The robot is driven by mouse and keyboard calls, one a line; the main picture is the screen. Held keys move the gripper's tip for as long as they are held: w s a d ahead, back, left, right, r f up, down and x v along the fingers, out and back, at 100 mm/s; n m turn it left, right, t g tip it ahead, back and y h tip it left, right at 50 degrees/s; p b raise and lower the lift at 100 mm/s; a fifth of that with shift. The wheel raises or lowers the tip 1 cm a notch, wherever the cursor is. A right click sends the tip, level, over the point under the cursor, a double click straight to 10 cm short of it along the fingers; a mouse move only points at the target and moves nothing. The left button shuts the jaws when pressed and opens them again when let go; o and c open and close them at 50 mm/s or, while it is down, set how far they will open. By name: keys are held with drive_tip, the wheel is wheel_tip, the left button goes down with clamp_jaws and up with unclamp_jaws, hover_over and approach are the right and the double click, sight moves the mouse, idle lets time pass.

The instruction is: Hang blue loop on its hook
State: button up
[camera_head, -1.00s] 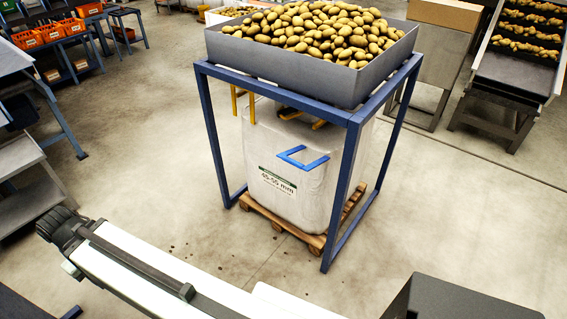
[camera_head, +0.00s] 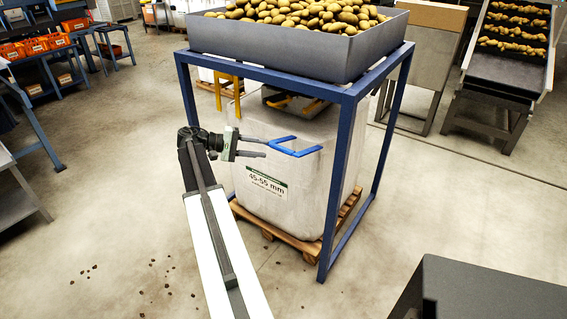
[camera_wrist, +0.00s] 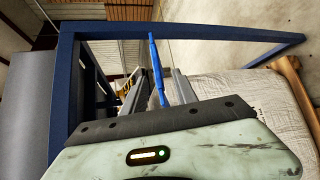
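The blue loop (camera_head: 296,147) stands out from the upper front of the white bulk bag (camera_head: 305,190), below the top of the blue frame (camera_head: 335,195). My gripper (camera_head: 267,148) is at the loop's left end with its fingers apart. In the wrist view, the blue loop (camera_wrist: 157,72) runs between the two grey fingers, with gaps visible beside it. No grip on it shows. Yellow pieces (camera_head: 238,92) are under the frame's top at the left and further right (camera_head: 300,105). I cannot clearly make out the blue loop's hook.
A grey bin of potatoes (camera_head: 300,55) sits on the frame. The bag stands on a wooden pallet (camera_head: 290,240). A conveyor (camera_head: 510,75) is at the back right, and tables with orange boxes (camera_head: 35,45) are at the back left.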

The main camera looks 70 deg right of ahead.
sight(277, 148)
drive_tip(key=shift+s+d+r, duration=0.15)
drive_tip(key=shift+s+d, duration=0.1)
drive_tip(key=shift+s, duration=0.2)
drive_tip(key=b+x, duration=0.1)
drive_tip(key=x, duration=0.6)
drive_tip(key=shift+s+d+b, duration=0.15)
drive_tip(key=shift+s+b, duration=0.05)
drive_tip(key=shift+b, duration=0.1)
clamp_jaws()
idle(0.6)
drive_tip(key=shift+d, duration=0.1)
